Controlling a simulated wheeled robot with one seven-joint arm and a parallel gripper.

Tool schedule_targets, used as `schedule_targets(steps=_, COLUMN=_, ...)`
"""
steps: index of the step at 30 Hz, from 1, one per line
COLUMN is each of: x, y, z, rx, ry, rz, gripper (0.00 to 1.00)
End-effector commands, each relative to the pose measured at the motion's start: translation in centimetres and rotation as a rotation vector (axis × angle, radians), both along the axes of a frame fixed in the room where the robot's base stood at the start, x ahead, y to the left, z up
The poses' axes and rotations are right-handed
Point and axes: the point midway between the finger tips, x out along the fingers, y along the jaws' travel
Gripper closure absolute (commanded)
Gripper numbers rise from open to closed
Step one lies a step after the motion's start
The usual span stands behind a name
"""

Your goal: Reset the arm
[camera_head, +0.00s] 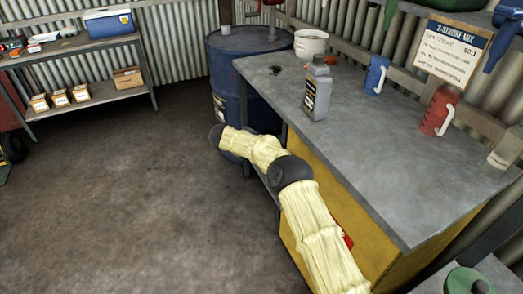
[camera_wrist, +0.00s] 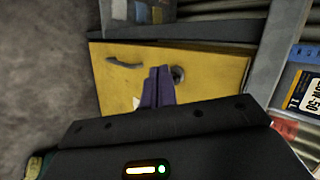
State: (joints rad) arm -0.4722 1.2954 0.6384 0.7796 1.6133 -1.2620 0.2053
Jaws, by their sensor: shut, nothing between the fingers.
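My arm, in a pale yellow sleeve with dark joints, reaches up along the left side of the workbench (camera_head: 390,170) in the head view. Its far end bends left, and I cannot make out the fingers there. In the wrist view my gripper (camera_wrist: 157,88) shows as two dark purple fingers held together, with nothing between them. They point toward a yellow cabinet front (camera_wrist: 215,72) with a bar handle (camera_wrist: 125,62) and a round dark fitting (camera_wrist: 178,74) partly behind the fingers. I cannot tell how far the fingers are from it.
On the bench stand a grey bottle (camera_head: 318,88), a blue jug (camera_head: 375,75), a red jug (camera_head: 437,112) and a glass jar (camera_head: 505,150). A blue drum (camera_head: 240,70) stands behind my arm's end. A shelf (camera_head: 85,45) stands back left.

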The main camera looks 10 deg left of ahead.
Motion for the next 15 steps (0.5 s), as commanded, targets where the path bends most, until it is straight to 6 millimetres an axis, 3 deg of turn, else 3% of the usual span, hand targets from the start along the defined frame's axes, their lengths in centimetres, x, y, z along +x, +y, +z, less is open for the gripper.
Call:
schedule_targets(steps=11, x=0.1, y=-0.2, z=0.1, rx=0.000, ry=-0.002, rz=0.001, gripper=1.00)
schedule_targets(steps=15, x=1.0, y=-0.3, z=1.8, rx=-0.019, ry=-0.043, rz=0.053, gripper=1.00)
